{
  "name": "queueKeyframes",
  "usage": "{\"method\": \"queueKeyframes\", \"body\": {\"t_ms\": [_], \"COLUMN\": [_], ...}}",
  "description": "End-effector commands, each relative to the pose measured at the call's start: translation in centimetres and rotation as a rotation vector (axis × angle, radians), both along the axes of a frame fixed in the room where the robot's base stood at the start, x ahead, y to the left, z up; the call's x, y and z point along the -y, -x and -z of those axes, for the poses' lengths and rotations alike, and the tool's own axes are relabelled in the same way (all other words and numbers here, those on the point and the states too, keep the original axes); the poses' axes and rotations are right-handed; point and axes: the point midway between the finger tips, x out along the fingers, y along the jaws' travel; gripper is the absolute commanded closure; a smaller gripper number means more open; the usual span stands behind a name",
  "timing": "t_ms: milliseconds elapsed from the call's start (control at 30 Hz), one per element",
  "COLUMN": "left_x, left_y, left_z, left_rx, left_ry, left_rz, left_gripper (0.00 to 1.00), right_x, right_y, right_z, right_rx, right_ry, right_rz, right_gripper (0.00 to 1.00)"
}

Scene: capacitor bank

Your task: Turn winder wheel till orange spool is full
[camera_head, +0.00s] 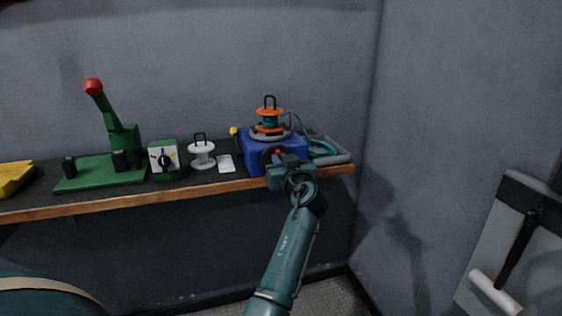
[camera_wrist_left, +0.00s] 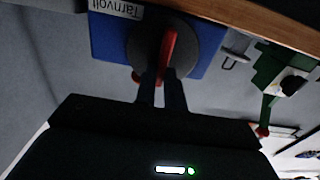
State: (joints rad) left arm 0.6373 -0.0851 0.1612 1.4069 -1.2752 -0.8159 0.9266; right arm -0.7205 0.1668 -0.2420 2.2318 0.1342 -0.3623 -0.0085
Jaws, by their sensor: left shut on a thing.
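The orange spool (camera_head: 270,111) stands upright on a grey turntable (camera_head: 270,133) on top of the blue winder (camera_head: 256,157). Some teal cord is wound around its core; how full it is I cannot tell exactly. The dark winder wheel (camera_head: 266,156) is on the winder's front, partly hidden by my left gripper (camera_head: 281,163). In the left wrist view the wheel (camera_wrist_left: 200,48) has a red handle (camera_wrist_left: 168,48). My left gripper's fingers (camera_wrist_left: 161,88) are shut on this handle. My right gripper is not in view.
Teal cord (camera_head: 322,148) lies in a grey tray (camera_head: 338,158) right of the winder. Left of it are a white spool (camera_head: 202,154), a white card (camera_head: 226,163), a dial box (camera_head: 164,160), a green lever press (camera_head: 122,145) and a yellow tray (camera_head: 14,175). A wall closes the right side.

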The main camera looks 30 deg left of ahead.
Motion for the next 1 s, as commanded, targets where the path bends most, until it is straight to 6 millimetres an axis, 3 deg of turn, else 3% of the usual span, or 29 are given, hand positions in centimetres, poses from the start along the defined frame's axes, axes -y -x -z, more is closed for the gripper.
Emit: {"method": "queueKeyframes", "body": {"t_ms": [533,1000], "left_x": [0.08,0.49], "left_y": [-0.12,-0.63], "left_z": [-0.05,-0.06], "left_rx": [-0.053,-0.349], "left_ry": [-0.048,-0.303], "left_rz": [0.001,0.0], "left_gripper": [1.0,1.0], "right_x": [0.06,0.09], "right_y": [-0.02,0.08], "right_z": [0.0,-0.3], "right_rx": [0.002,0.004], "right_ry": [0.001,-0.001], "right_rz": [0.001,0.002], "right_gripper": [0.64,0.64]}}
